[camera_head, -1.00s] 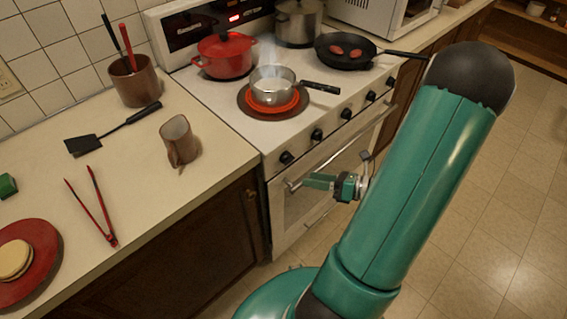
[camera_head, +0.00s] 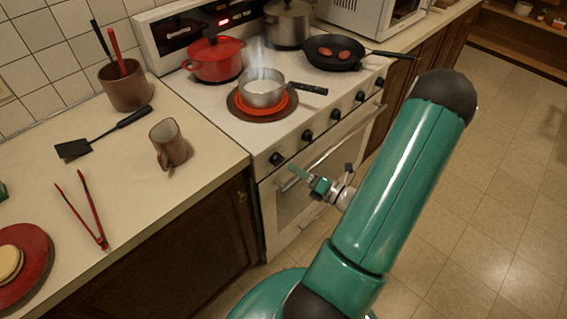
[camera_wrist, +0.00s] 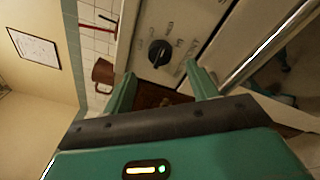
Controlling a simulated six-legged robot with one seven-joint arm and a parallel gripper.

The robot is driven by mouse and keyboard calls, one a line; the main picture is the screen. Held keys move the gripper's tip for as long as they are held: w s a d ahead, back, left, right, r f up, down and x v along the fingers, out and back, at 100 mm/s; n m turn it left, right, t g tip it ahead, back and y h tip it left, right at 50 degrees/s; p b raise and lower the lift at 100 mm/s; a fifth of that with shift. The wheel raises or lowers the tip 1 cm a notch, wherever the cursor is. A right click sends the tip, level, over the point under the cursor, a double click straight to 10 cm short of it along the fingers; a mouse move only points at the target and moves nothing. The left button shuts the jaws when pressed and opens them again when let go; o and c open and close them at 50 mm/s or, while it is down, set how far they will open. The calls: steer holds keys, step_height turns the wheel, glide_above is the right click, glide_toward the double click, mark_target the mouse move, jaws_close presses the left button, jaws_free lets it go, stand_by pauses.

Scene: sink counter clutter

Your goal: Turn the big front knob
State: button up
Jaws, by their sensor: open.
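A row of several black knobs runs along the stove's white front panel. The left-most knob (camera_head: 277,158) is closest to my gripper (camera_head: 296,172). The knobs look about alike in size in the head view. In the wrist view a black round knob (camera_wrist: 159,53) with dial marks around it shows beyond and between the fingertips of my gripper (camera_wrist: 160,76). It appears to be the left-most one. My gripper's green fingers are apart and empty, a short way from the panel, not visibly touching the knob.
The oven door handle (camera_head: 330,150) runs just below the knobs, close to my gripper. A steaming pot (camera_head: 262,92) sits on a glowing burner. A black skillet (camera_head: 330,50) has its handle jutting right. The floor at right is clear.

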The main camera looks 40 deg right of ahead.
mark_target(278, 160)
steer(key=w+a, duration=0.1)
steer(key=w, duration=0.5)
steer(key=c, duration=1)
